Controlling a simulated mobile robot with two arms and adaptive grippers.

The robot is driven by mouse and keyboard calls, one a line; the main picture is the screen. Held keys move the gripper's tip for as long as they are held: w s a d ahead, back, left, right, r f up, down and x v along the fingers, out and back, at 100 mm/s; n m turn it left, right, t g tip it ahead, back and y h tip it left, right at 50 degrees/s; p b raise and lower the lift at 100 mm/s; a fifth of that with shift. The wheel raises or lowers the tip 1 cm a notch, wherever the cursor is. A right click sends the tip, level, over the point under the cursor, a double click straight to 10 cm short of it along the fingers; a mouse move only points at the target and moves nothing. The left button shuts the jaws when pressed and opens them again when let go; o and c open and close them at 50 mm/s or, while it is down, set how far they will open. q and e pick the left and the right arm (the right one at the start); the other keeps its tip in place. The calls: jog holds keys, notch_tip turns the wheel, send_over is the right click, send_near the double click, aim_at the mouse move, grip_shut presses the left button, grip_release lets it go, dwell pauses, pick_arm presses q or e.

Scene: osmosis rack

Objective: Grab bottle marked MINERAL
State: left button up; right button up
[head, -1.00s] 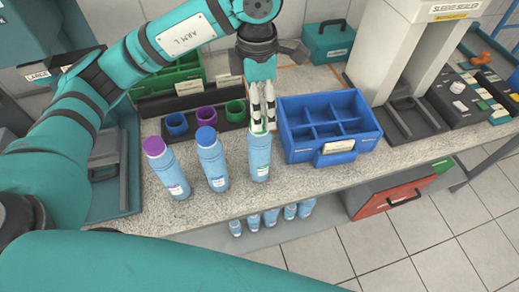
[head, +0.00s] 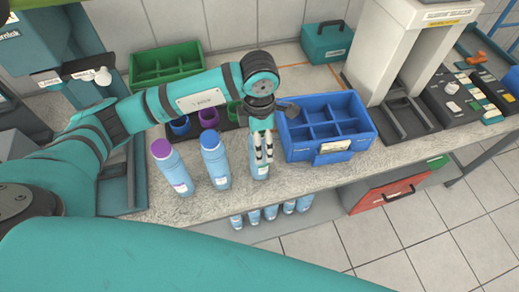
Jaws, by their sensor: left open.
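Three light-blue bottles stand upright in a row near the counter's front: one with a purple cap (head: 172,169), one with a blue cap (head: 215,162), and a third bottle (head: 259,172) at the right. The labels are too small to read, so I cannot tell which is marked MINERAL. My left gripper (head: 263,160) points down at the third bottle, its fingers open over the upper part. They hide its cap, which showed green earlier. Whether the fingers touch it I cannot tell. My right gripper is not in view.
A blue divided crate (head: 367,138) stands close to the right of the gripper. Behind the bottles are coloured cups, including a purple one (head: 209,117), and a green bin (head: 165,66). Several bottles (head: 271,213) stand on the lower shelf. A sealer (head: 425,45) stands at the right.

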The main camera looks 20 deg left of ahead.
pick_arm(q)
jog(key=c, duration=1.7)
jog(key=shift+w+r, duration=0.1)
grip_shut()
